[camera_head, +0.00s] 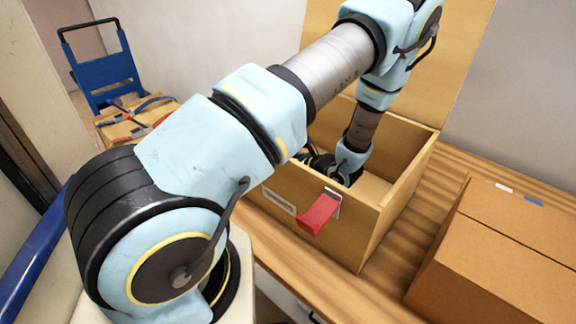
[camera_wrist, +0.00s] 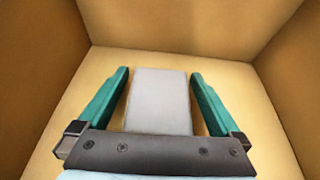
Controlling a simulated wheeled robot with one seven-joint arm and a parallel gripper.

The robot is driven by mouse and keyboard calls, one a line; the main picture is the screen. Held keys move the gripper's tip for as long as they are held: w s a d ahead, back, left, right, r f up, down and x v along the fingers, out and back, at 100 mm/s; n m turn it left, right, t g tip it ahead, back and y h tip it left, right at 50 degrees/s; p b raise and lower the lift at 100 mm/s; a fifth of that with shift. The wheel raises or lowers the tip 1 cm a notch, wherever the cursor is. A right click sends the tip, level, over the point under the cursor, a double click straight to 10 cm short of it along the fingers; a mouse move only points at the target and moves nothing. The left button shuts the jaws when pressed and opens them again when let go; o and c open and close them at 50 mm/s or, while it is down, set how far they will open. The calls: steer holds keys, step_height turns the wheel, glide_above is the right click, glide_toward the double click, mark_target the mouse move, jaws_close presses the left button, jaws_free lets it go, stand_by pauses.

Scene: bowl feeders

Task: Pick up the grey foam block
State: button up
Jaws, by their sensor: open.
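The grey foam block (camera_wrist: 160,100) shows in the wrist view as a pale grey rectangular block inside a wooden box, near the middle of the picture. My gripper (camera_wrist: 160,78) is open, with one teal finger on each side of the block. A narrow gap shows between each finger and the block. The near end of the block is hidden behind the gripper's dark palm. In the head view my arm reaches down into the open wooden box (camera_head: 372,235), and the block is hidden there.
The box walls stand close around my gripper on several sides. A red bracket (camera_head: 319,211) sticks out from the box front. A closed cardboard box (camera_head: 510,250) stands at the right on the wooden table (camera_head: 455,195). A blue cart (camera_head: 103,70) is at the back left.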

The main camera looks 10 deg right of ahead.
steer(key=c, duration=1.2)
steer(key=shift+c, duration=0.2)
